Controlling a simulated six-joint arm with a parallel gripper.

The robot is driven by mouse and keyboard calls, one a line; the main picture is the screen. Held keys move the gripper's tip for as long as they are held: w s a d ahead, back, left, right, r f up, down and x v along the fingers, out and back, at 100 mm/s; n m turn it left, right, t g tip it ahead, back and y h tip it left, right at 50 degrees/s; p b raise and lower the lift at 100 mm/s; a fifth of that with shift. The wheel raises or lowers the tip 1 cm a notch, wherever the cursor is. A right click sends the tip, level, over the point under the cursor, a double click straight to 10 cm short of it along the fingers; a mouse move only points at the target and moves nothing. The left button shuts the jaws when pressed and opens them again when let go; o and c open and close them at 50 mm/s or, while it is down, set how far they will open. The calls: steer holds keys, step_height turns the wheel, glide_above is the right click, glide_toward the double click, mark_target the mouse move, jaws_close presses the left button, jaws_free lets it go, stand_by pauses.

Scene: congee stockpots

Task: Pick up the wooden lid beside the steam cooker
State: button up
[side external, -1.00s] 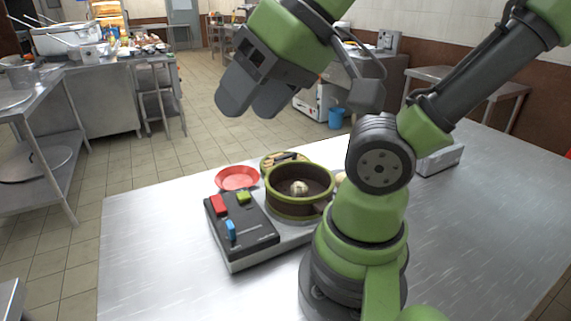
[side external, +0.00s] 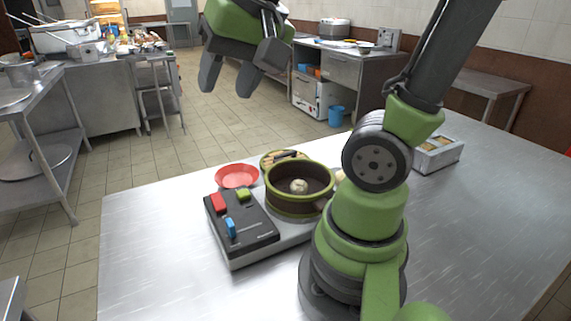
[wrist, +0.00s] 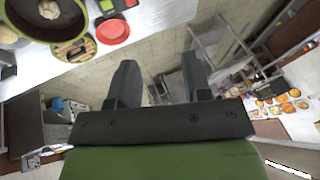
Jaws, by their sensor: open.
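The wooden lid (side external: 271,161) lies on the table behind the steam cooker, mostly hidden by the pot in the side view. In the wrist view the lid (wrist: 70,51) is a tan disc with a dark handle, next to the pot. The steam cooker (side external: 302,193) is a green-rimmed pot on a grey base, with a pale round item (side external: 299,186) inside. My gripper (side external: 224,90) is open and empty, high up and beyond the table's far edge. Its two fingers (wrist: 157,70) also show in the wrist view, apart from the lid.
A red plate (side external: 237,176) lies left of the lid. A dark control panel (side external: 241,223) with red, green and blue buttons is at the cooker's left. A metal box (side external: 437,155) stands at the right of the table. The table's front left (side external: 150,255) is clear.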

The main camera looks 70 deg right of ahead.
steer(key=w+d+f+m+g+h, duration=0.2)
steer(key=w+d+f+m+g, duration=0.15)
steer(key=w+d+m, duration=0.5)
steer(key=m+g+h, duration=0.1)
steer(key=m+g, duration=0.4)
steer(key=m, duration=0.4)
glide_above(285, 154)
steer(key=w+a, duration=0.2)
steer(key=f, duration=1.9)
steer(key=shift+s+f, duration=0.2)
steer(key=shift+f, duration=0.2)
steer(key=shift+d+x, duration=0.1)
steer(key=shift+x, duration=1.4)
steer(key=shift+d+x, duration=0.15)
steer(key=shift+x, duration=1.35)
jaws_close()
